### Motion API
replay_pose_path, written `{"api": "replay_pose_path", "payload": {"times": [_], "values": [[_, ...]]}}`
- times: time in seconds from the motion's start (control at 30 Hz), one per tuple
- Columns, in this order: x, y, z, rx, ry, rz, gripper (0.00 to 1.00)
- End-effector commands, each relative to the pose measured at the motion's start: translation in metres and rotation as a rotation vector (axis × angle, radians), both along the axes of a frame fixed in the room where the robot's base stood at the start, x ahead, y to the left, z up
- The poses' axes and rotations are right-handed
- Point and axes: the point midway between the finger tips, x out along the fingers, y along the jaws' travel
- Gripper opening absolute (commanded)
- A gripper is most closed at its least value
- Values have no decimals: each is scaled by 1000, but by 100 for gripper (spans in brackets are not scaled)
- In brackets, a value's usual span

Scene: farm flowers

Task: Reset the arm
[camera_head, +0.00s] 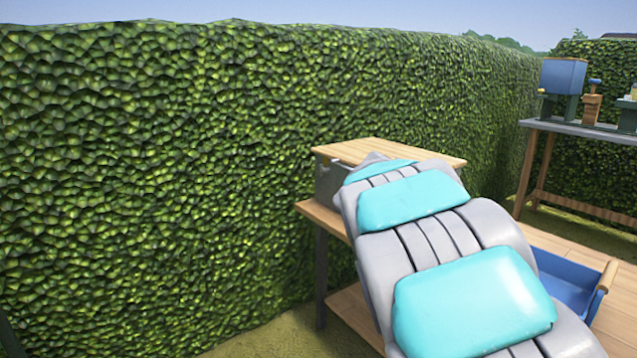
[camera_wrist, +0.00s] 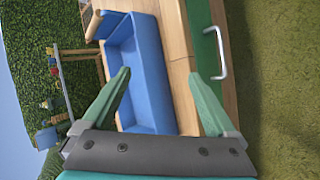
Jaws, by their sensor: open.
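My arm (camera_head: 440,250), grey with turquoise pads, reaches forward across the head view and covers part of a wooden table. My gripper (camera_wrist: 165,92) shows in the wrist view with its two green fingers spread wide apart and nothing between them. It hangs over the table area, with a blue bin (camera_wrist: 142,70) just beyond the left finger. In the head view the gripper itself is hidden behind the arm.
A wooden table (camera_head: 345,300) bears a grey box with a wooden lid (camera_head: 360,150) and the blue bin (camera_head: 565,275). A back table (camera_head: 590,132) holds a blue container (camera_head: 563,75). A tall hedge (camera_head: 180,160) stands at the left. A metal handle (camera_wrist: 217,52) is near the right finger.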

Motion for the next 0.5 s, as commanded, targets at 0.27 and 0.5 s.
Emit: {"api": "replay_pose_path", "payload": {"times": [0.27,0.5], "values": [[-118,22,-43,292,31,-110,92],[-209,72,-81,551,55,-168,92]]}}
